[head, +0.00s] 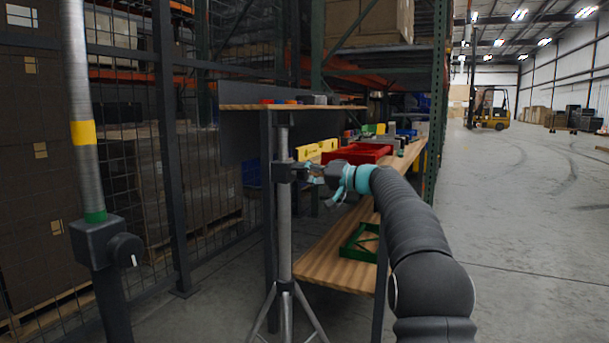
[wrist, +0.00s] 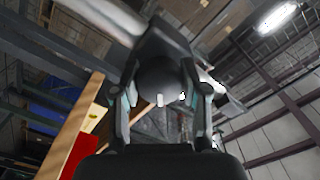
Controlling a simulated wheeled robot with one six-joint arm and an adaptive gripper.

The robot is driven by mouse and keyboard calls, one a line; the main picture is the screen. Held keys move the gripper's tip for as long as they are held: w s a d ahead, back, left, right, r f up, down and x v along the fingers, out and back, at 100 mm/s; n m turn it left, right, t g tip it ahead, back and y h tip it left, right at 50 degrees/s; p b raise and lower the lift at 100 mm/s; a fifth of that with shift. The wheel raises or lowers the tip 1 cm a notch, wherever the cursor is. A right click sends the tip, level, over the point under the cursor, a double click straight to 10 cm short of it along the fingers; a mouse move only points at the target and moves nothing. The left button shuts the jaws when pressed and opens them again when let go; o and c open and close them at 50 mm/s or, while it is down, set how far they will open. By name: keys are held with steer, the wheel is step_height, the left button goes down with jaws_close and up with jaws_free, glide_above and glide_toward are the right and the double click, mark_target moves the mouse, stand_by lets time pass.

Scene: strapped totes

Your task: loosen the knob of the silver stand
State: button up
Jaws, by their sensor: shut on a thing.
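The silver stand (head: 285,225) is an upright metal pole on tripod legs, in the middle of the head view. A dark collar (head: 283,172) sits around its pole, with the knob on the collar's right side. In the wrist view the dark round knob (wrist: 158,76) lies between my fingers, with a short white mark on its face. My gripper (head: 310,172) reaches in from the right and is shut on the knob; it also shows in the wrist view (wrist: 160,92). The knob is mostly hidden by my fingers in the head view.
A ribbed grey pole (head: 78,110) with a yellow band and a dark knobbed clamp (head: 97,242) stands at the left. Behind the stand are a wooden bench (head: 325,262), red bins (head: 358,153) and a green frame (head: 358,243). Open floor (head: 520,220) lies to the right.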

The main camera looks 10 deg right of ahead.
steer(key=n, duration=0.6)
steer(key=shift+f, duration=0.1)
stand_by(0.5)
steer(key=o, duration=1.2)
steer(key=shift+a, duration=0.1)
steer(key=shift+c, duration=0.2)
steer(key=shift+s+d, duration=0.1)
steer(key=shift+d, duration=0.1)
steer(key=shift+s+d, duration=0.2)
steer(key=shift+d, duration=0.1)
steer(key=v, duration=1.1)
